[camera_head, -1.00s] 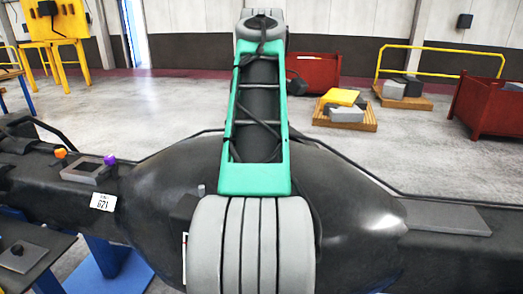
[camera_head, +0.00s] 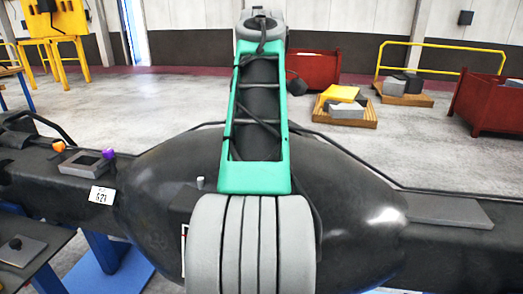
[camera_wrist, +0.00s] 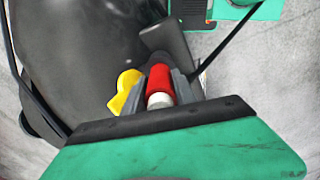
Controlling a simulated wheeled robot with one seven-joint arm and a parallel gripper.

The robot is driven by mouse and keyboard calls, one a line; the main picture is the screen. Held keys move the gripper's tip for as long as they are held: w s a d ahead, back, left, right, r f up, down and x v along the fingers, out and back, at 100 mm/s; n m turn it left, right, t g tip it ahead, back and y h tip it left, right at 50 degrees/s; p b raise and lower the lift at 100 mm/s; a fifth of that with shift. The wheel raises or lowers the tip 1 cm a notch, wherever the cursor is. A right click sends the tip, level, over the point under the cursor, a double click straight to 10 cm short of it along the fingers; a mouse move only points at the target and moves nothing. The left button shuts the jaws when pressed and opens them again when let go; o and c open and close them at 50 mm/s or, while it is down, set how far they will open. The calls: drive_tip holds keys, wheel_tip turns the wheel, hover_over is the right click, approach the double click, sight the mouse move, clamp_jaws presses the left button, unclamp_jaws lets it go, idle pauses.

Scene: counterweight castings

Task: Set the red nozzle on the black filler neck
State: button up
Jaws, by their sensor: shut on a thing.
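In the wrist view, my gripper (camera_wrist: 164,86) is shut on the red nozzle (camera_wrist: 159,78), a red cylinder with a whitish end (camera_wrist: 160,101) toward the camera. The grey fingers lie on either side of it. A dark part shows just beyond the nozzle's far end; I cannot tell whether it is the black filler neck or whether the two touch. A yellow piece (camera_wrist: 124,92) lies just left of the fingers. In the head view my own arm hides the gripper and the nozzle, and I cannot make out the filler neck.
A large black rounded casting (camera_head: 345,215) fills the foreground. On its left arm are a grey frame (camera_head: 82,168), orange (camera_head: 58,146) and purple (camera_head: 109,153) knobs and a white label (camera_head: 101,195). A grey plate (camera_head: 446,210) lies at right. Red bins and pallets stand behind on open floor.

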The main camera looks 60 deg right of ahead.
drive_tip(key=shift+f+b, duration=0.65)
drive_tip(key=shift+f, duration=0.25)
drive_tip(key=o, duration=1.2)
wheel_tip(320, 180, up, 8)
drive_tip(key=p, duration=0.4)
drive_tip(key=shift+f, duration=0.1)
